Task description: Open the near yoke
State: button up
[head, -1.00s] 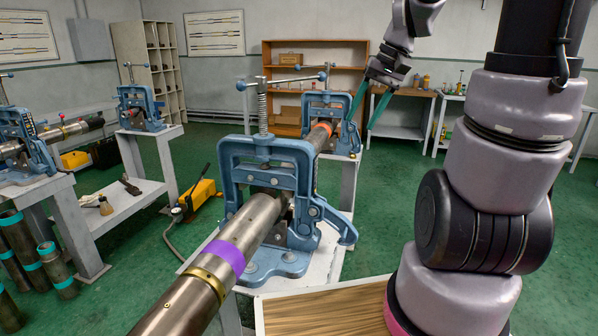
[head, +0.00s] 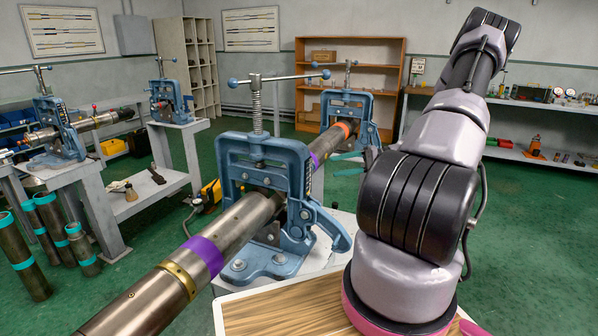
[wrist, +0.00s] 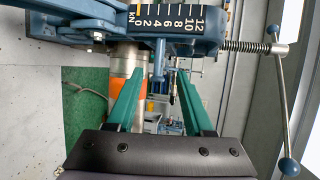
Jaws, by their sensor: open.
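The near vise's blue yoke (head: 268,148) stands closed over the steel pipe (head: 222,232) in the head view, with its screw and T-handle upright on top. A second blue vise (head: 347,106) stands behind it. My gripper (head: 342,163) is right of the near yoke, partly hidden by my arm. In the wrist view my gripper (wrist: 160,70) has its teal fingers apart, on either side of a small blue peg (wrist: 158,60) projecting from a blue yoke with a scale (wrist: 168,20). I cannot tell whether the fingers touch it. An orange-banded pipe (wrist: 125,88) passes beside the left finger.
The near vise's T-handle (head: 277,78) sticks out sideways above the yoke. More vises (head: 170,100) on benches and upright pipes (head: 82,250) stand to the left. A wooden board (head: 285,310) lies in front.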

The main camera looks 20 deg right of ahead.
aim_at(308, 171)
jog(key=x, duration=1.1)
jog(key=shift+w+d, duration=0.2)
grip_shut()
dwell(1.1)
